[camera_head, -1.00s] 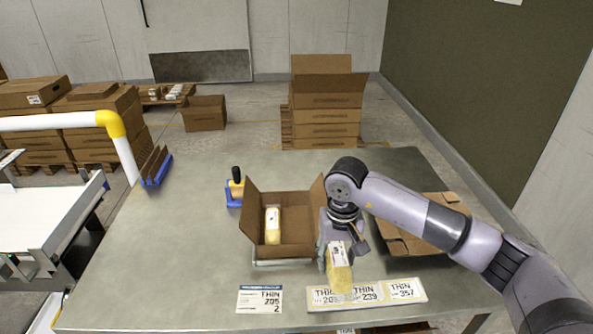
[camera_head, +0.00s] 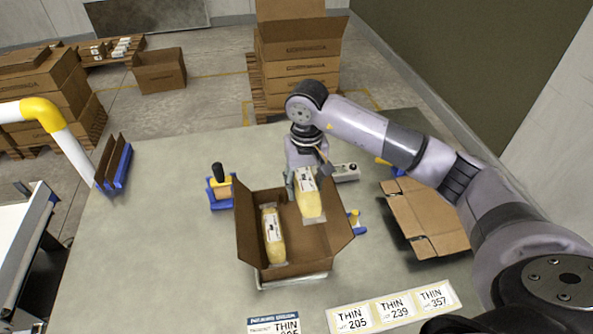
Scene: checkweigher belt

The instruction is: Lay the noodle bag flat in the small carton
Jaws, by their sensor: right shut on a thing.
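The small carton (camera_head: 242,240) stands open on the table, its side flaps spread. One noodle bag (camera_head: 273,238), yellow with a white label, lies along the left side inside it. My right gripper (camera_head: 305,178) is shut on a second noodle bag (camera_head: 310,203). It holds this bag over the right part of the carton, the bag's near end hanging toward me. The bag hides part of the carton's floor and far wall, and I cannot tell whether it touches the carton. My left gripper is not in view.
A flattened carton (camera_head: 427,218) lies at the right. A blue and yellow tool with a black handle (camera_head: 219,188) stands left of the carton. Label cards (camera_head: 394,307) lie at the front.

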